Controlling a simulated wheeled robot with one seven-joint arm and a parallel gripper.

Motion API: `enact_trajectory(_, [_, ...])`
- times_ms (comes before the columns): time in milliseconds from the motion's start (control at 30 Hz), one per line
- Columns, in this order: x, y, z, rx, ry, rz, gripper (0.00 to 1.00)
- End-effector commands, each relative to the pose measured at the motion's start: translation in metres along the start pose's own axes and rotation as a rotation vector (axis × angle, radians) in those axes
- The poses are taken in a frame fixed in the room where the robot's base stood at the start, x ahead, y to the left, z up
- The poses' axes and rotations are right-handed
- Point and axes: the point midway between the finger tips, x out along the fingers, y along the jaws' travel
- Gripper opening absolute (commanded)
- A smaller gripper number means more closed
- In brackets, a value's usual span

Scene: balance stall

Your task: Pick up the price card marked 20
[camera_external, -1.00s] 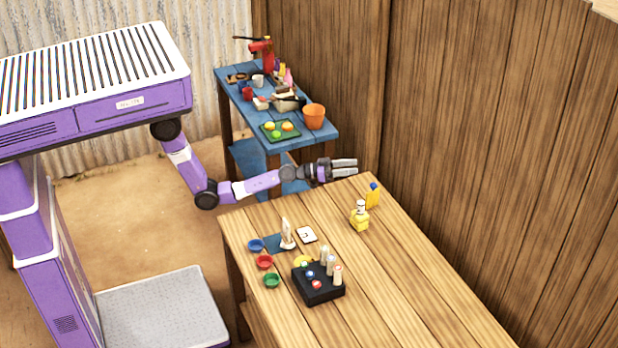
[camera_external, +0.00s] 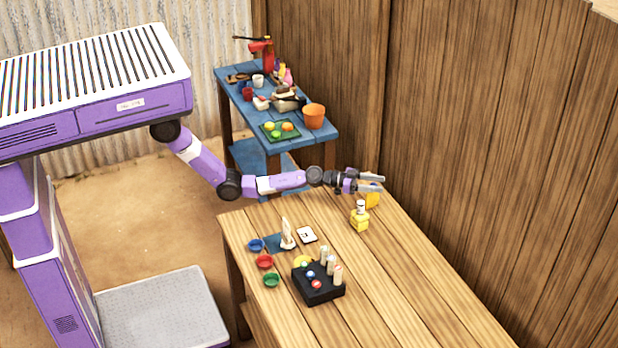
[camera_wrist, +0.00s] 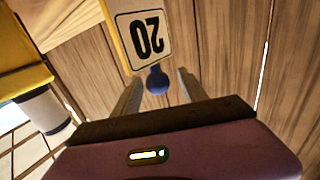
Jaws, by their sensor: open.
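The price card marked 20 (camera_wrist: 143,38) shows upside down at the top of the wrist view. It has a white face, a yellow edge and a round blue knob (camera_wrist: 157,82). In the external view its yellow body (camera_external: 372,201) stands at the table's far end, partly hidden by my gripper (camera_external: 379,184). In the wrist view my gripper (camera_wrist: 159,77) is open, with one finger on each side of the blue knob. I cannot tell whether the fingers touch it.
A yellow bottle (camera_external: 360,219) with a pale top stands close by on the wooden table (camera_external: 400,275); it also shows at left in the wrist view (camera_wrist: 20,65). A plank wall is close behind.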

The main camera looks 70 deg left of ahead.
Motion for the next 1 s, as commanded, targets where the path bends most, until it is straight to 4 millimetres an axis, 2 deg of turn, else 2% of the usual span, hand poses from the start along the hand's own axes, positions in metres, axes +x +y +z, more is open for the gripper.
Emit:
enact_trajectory(100, [0.013, 0.001, 0.001, 0.0, 0.0, 0.002, 0.51])
enact_trajectory(200, [0.018, 0.001, 0.0, 0.0, 0.0, 0.001, 0.51])
enact_trajectory(433, [0.019, 0.0, 0.0, 0.0, 0.0, 0.0, 0.51])
enact_trajectory(467, [0.019, 0.0, 0.0, 0.0, 0.0, 0.0, 0.49])
enact_trajectory(700, [0.019, 0.0, 0.0, 0.0, 0.0, 0.0, 0.01])
enact_trajectory(1000, [0.019, 0.0, 0.0, 0.0, 0.0, 0.0, 0.0])
